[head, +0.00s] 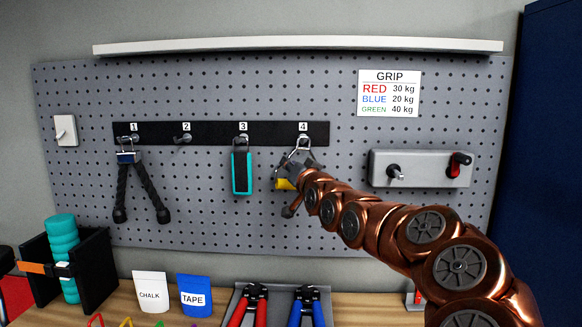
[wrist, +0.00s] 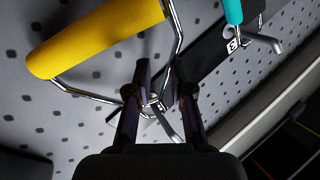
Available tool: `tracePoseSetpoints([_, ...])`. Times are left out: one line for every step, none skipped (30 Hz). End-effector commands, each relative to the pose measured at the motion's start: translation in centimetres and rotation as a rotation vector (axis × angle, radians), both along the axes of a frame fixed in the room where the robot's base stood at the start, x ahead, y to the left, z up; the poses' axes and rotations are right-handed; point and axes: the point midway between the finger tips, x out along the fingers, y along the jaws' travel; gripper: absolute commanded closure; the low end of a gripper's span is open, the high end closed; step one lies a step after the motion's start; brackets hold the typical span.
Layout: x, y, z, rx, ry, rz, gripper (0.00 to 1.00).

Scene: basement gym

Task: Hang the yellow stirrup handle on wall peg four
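The yellow stirrup handle (wrist: 95,40) has a yellow grip on a bent metal wire frame. In the head view its grip (head: 283,184) shows partly, below the peg labelled 4 (head: 303,137). The top of its frame is at this peg, and in the wrist view the silver peg (wrist: 168,124) appears to pass through the frame's top. My gripper (wrist: 165,80) is around the frame's top, its two dark fingers apart with a gap between them. In the head view my gripper (head: 298,166) covers part of the handle. Exact finger contact is unclear.
Peg 3 (head: 243,137) holds a teal handle (head: 241,172); peg 1 holds a black rope (head: 149,186). Peg 2 (head: 184,138) is bare. A grey bracket (head: 428,169) with two knobs is to the right. A shelf (head: 300,44) runs above; a wooden bench (head: 365,314) lies below.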

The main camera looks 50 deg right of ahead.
Motion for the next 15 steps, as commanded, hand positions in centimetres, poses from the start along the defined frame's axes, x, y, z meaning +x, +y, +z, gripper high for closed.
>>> tracePoseSetpoints([0.00, -0.01, 0.00, 0.000, 0.000, 0.000, 0.71])
tracePoseSetpoints([0.00, 0.00, -0.01, 0.000, 0.000, 0.000, 0.68])
tracePoseSetpoints([0.01, 0.00, -0.03, 0.000, 0.000, 0.000, 0.64])
tracePoseSetpoints([0.01, 0.00, -0.03, 0.000, 0.000, 0.000, 0.63])
tracePoseSetpoints([0.01, 0.00, -0.03, 0.000, 0.001, 0.000, 0.63])
tracePoseSetpoints([0.01, 0.00, -0.03, 0.000, 0.001, 0.000, 0.63])
tracePoseSetpoints([0.01, 0.00, -0.03, 0.000, 0.001, 0.000, 0.63])
tracePoseSetpoints([0.01, 0.00, -0.03, 0.000, 0.001, 0.000, 0.63])
tracePoseSetpoints([0.01, 0.00, -0.03, 0.000, 0.001, 0.000, 0.63])
tracePoseSetpoints([0.02, 0.00, -0.07, 0.001, 0.000, 0.001, 0.63])
tracePoseSetpoints([0.01, 0.00, -0.07, 0.001, 0.000, 0.001, 0.63])
tracePoseSetpoints([-0.03, 0.03, -0.08, 0.001, 0.000, 0.001, 0.63])
tracePoseSetpoints([-0.09, 0.04, -0.09, 0.002, 0.001, 0.000, 0.63])
tracePoseSetpoints([-0.19, 0.08, -0.10, 0.002, 0.001, 0.000, 0.63])
tracePoseSetpoints([-0.35, 0.16, -0.12, 0.002, 0.001, 0.001, 0.63])
